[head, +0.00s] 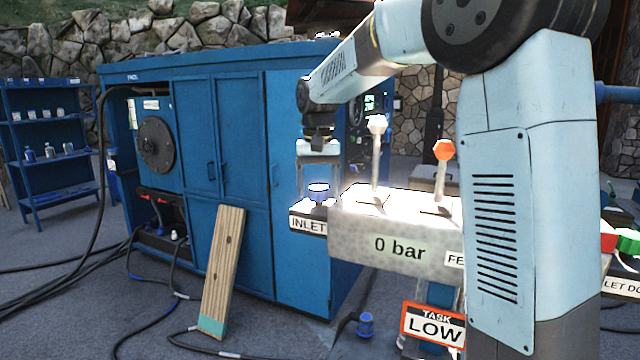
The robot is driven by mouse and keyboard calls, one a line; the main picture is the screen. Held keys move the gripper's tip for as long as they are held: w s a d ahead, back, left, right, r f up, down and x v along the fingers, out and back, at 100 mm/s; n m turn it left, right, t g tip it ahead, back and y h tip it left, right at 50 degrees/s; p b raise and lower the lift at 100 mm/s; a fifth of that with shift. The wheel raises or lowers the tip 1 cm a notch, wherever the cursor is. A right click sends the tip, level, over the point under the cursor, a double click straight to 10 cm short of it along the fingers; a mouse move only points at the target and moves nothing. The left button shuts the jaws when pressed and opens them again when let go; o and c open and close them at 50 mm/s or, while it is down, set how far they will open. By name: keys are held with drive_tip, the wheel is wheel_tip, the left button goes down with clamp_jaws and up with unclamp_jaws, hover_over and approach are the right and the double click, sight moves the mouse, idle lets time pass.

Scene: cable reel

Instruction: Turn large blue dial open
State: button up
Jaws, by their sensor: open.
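The blue dial (318,191) stands on the left end of a grey panel, just above the INLET label (308,224). My gripper (319,186) points down over it with its jaws open. One finger shows on each side of the dial's top, with the dial between them in the picture. I cannot tell whether either finger touches it. My arm comes in from the right and bends down to the gripper.
The panel (385,245) reads "0 bar" and carries a white-topped lever (376,125) and an orange-topped lever (443,150) right of the gripper. A "TASK LOW" sign (435,325) sits below. A large blue cabinet (240,140) and a leaning plank (222,270) are at left.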

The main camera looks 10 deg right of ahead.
sight(318, 188)
wheel_tip(318, 188, up, 14)
drive_tip(key=shift+s, duration=0.15)
idle(0.4)
drive_tip(key=shift+f, duration=0.1)
